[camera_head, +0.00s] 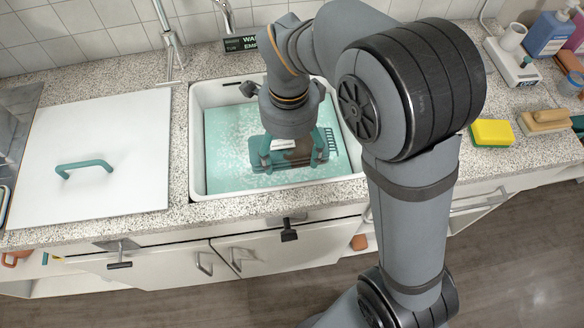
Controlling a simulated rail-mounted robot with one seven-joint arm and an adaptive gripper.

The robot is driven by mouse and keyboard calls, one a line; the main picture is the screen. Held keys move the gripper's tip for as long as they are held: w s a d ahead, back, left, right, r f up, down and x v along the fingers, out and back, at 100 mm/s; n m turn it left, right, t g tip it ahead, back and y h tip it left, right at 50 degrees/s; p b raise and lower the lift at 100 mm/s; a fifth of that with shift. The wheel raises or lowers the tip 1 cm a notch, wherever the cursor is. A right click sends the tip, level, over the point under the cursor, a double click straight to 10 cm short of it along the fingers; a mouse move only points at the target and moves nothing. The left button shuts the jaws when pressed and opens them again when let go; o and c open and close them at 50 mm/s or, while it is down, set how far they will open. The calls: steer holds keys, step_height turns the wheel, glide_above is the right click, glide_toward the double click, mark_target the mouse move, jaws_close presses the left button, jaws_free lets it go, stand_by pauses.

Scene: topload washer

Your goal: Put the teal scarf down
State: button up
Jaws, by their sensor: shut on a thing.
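My gripper (291,160) is over the sink, pointing down, its fingers low in the basin. It is shut on the teal scarf (330,141), whose fringed, comb-like edge shows just right of the fingers. Most of the scarf is hidden by the gripper, and its colour blends with the water. The white sink basin (198,177) holds teal, foamy water (228,150). I cannot tell whether the scarf touches the water.
A white lid (120,130) with a teal handle (84,166) lies on the speckled counter (187,207) left of the sink. A yellow sponge (492,133), a brush (545,121) and bottles stand at right. A tap (226,18) rises behind the basin.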

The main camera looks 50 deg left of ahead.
step_height(320, 180, down, 11)
steer(key=shift+s+a+r, duration=0.1)
steer(key=shift+s+a, duration=0.05)
steer(key=shift+f, duration=2.05)
steer(key=shift+f+b, duration=0.2)
steer(key=shift+b, duration=0.2)
steer(key=o, duration=1.4)
steer(key=shift+c, duration=0.2)
steer(key=shift+r, duration=0.15)
step_height(320, 180, up, 12)
steer(key=shift+r+p, duration=0.1)
steer(key=shift+p, duration=0.3)
